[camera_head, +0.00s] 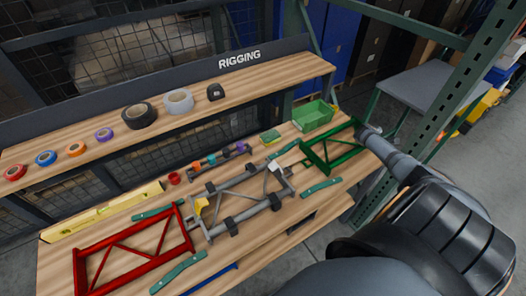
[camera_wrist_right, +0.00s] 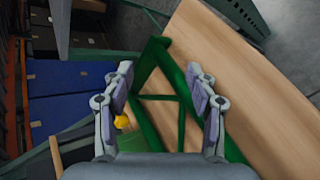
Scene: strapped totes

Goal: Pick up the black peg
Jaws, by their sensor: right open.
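I cannot single out a black peg with certainty. Small dark pieces lie on the workbench (camera_head: 255,235), including a dark block (camera_head: 231,226) and another dark block (camera_head: 275,201) on the grey frame (camera_head: 240,190). A row of small coloured pieces with dark parts (camera_head: 212,160) lies behind that frame. My right arm comes in from the right, its end near the green frame (camera_head: 333,150) at the bench's right end. In the right wrist view my right gripper (camera_wrist_right: 160,82) is open and empty, its fingers apart above the green frame (camera_wrist_right: 160,97). My left gripper is not in view.
A red frame (camera_head: 135,250) lies at the bench's left, with a yellow level (camera_head: 105,210) behind it. A green bin (camera_head: 314,115) stands at the back right. The raised shelf marked RIGGING (camera_head: 255,85) holds several tape rolls. A green post (camera_head: 440,110) stands at the right.

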